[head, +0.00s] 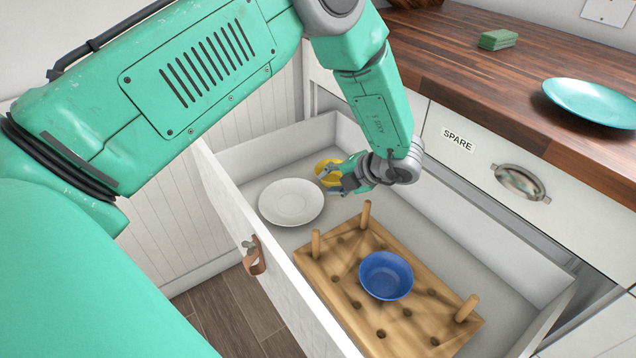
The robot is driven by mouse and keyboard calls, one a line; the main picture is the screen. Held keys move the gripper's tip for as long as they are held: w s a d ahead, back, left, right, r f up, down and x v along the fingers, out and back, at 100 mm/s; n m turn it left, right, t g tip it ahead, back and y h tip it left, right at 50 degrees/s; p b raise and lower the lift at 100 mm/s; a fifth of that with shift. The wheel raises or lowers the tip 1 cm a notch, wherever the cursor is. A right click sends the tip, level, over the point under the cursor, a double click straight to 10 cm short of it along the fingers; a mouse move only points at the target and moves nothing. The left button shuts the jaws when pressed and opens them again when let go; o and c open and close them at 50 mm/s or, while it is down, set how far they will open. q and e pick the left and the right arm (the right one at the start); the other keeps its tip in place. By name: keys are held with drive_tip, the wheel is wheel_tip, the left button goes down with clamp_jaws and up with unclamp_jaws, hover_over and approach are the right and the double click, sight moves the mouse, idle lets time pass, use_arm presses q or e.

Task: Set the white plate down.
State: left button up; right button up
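The white plate (291,202) is at the far left end of the open drawer (460,227), level and face up. I cannot tell whether it rests on the drawer floor or hangs just above it. My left gripper (338,185) is inside the drawer at the plate's right edge, pointing left. Its fingertips are small and partly hidden, so I cannot tell whether they grip the rim. A yellow item (326,172) shows right by the fingers, partly covered by them. My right gripper is not in view.
A wooden peg board (347,262) with upright pegs fills the drawer's near part, with a blue bowl (386,275) on it. The wooden counter (450,55) holds a teal plate (592,102) and a green sponge (497,40). A closed drawer marked SPARE (458,139) is alongside.

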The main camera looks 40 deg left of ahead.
use_arm(q)
drive_tip(key=v, duration=0.4)
drive_tip(key=shift+d, duration=0.2)
drive_tip(key=shift+a+f, duration=0.15)
drive_tip(key=shift+a, duration=0.1)
